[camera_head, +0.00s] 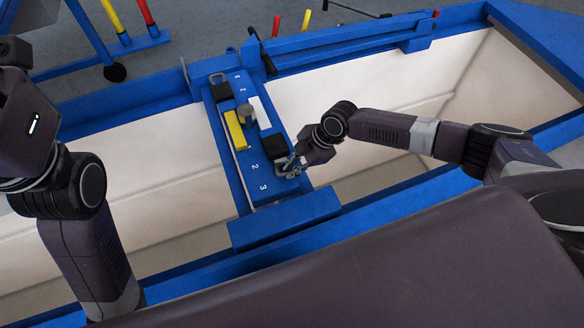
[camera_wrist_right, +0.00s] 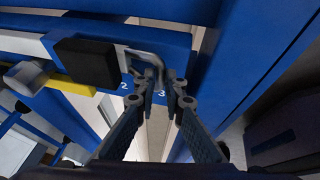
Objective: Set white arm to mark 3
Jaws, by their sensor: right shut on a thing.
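The white arm (camera_head: 260,113) is a flat white bar on the blue beam (camera_head: 226,160), joined to a black block (camera_head: 276,147). It also shows in the wrist view (camera_wrist_right: 28,44) with its black block (camera_wrist_right: 88,62). A grey metal handle (camera_wrist_right: 146,58) sticks out from the block's near end. Mark 2 (camera_wrist_right: 124,86) is near that end of the block; mark 3 (camera_wrist_right: 161,93) lies farther along the beam, beyond the block. My right gripper (camera_head: 292,168) is shut on the handle; its fingers (camera_wrist_right: 165,82) partly hide it. My left gripper is out of frame.
A yellow bar (camera_head: 235,130) with its own black block (camera_head: 220,92) lies alongside on the beam, and a grey cylinder (camera_head: 246,113) stands between the bars. A blue crosspiece (camera_head: 285,220) closes the beam's near end. Pale troughs (camera_head: 130,165) lie on both sides.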

